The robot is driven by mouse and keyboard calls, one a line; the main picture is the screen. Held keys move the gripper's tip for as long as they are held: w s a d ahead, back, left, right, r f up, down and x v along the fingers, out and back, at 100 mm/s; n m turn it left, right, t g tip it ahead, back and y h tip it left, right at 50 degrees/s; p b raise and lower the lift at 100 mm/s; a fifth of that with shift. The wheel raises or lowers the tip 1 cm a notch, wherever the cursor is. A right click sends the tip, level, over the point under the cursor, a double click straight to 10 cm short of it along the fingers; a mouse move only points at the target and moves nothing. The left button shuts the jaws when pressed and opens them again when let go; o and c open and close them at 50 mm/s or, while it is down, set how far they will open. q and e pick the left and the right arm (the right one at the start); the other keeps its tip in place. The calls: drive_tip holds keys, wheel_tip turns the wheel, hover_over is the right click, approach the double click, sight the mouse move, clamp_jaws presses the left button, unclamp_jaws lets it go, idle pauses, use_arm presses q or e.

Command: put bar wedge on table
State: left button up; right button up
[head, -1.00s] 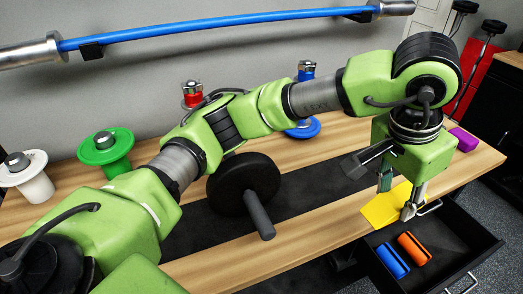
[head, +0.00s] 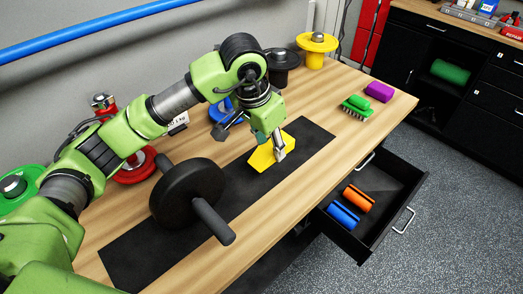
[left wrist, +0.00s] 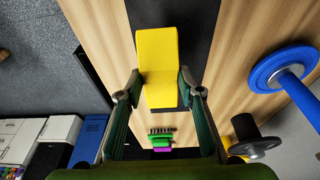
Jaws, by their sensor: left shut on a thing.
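The yellow bar wedge (head: 263,158) is over the black mat (head: 305,150) on the wooden table (head: 348,92). My left gripper (head: 270,147) is above the wedge and shut on it. In the left wrist view, the wedge (left wrist: 158,55) sits between the two fingers of my left gripper (left wrist: 160,84), one on each side. I cannot tell whether the wedge touches the mat or hangs just above it. My right gripper is not in view.
A black plate on a bar (head: 185,195) stands left of the wedge. An open drawer (head: 375,220) at the front holds a blue piece (head: 343,216) and an orange piece (head: 358,197). A green brush (head: 356,108) and purple block (head: 380,91) lie right. Wood between is clear.

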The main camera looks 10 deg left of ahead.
sight(262, 154)
use_arm(q)
drive_tip(key=shift+w+a+f, duration=0.3)
drive_tip(key=shift+a+f, duration=0.1)
drive_tip(key=shift+f, duration=0.15)
drive_tip(key=shift+w+a+f, duration=0.3)
drive_tip(key=shift+a+f, duration=0.1)
drive_tip(key=shift+f, duration=0.15)
drive_tip(key=f+p, duration=0.2)
drive_tip(key=f, duration=0.1)
drive_tip(key=shift+w+a, duration=0.1)
drive_tip(key=shift+a, duration=0.2)
drive_tip(key=shift+f, duration=0.4)
drive_tip(key=shift+w, duration=0.1)
drive_tip(key=shift+f, duration=0.1)
drive_tip(key=shift+f, duration=0.15)
drive_tip(key=o, duration=1.2)
